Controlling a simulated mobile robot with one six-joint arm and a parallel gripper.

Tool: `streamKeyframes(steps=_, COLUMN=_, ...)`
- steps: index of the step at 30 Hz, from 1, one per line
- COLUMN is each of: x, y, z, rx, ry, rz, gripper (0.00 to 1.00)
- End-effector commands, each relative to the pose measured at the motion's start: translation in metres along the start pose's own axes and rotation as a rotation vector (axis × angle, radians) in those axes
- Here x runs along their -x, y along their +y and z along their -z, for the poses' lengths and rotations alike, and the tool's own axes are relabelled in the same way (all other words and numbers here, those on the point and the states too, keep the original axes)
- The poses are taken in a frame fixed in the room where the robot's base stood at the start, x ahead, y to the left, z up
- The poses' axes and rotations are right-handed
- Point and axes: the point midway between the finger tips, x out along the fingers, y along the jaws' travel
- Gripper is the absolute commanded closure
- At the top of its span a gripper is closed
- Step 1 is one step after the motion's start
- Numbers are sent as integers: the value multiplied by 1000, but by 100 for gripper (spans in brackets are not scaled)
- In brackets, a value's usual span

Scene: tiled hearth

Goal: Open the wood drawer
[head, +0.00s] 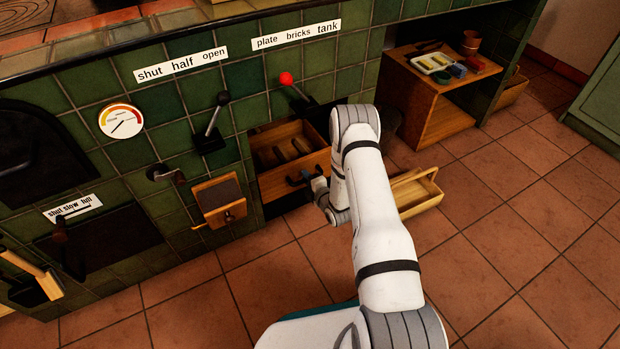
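The wood drawer (268,186) is a wooden drawer low in the green tiled hearth. It stands pulled out, and several dark pieces of wood show inside it. Its dark handle (296,181) is on the front panel. My gripper (309,181) is at the handle, at the right part of the drawer front. My white arm comes down in front of the drawer's right side. The fingers are small and dark here, so I cannot tell whether they are closed around the handle.
A small wooden box (228,213) juts out left of the drawer. A black lever (215,115) and a red-knobbed lever (295,88) stick out above. A wooden tray (424,190) lies on the floor right of my arm. The tiled floor (510,235) at right is clear.

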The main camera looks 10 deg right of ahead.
Motion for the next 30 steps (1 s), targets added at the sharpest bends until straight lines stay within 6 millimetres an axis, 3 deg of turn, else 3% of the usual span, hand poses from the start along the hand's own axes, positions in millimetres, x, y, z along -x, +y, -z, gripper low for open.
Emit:
streamKeyframes(steps=4, x=0, y=0, z=-1, rx=0, ry=-1, rz=-1, gripper=100)
streamKeyframes(steps=14, x=0, y=1, z=-1, rx=-1, ry=-3, rz=-1, gripper=100)
streamKeyframes(steps=15, x=3, y=0, z=-11, rx=-1, ry=-5, rz=-2, gripper=100)
streamKeyframes(steps=20, x=6, y=0, z=-6, rx=-2, ry=-10, rz=-1, gripper=100)
streamKeyframes(steps=26, x=28, y=-4, z=-5, rx=-4, ry=-11, rz=1, gripper=100)
streamKeyframes(steps=30, x=56, y=-10, z=-5, rx=-5, ry=-10, rz=3, gripper=100)
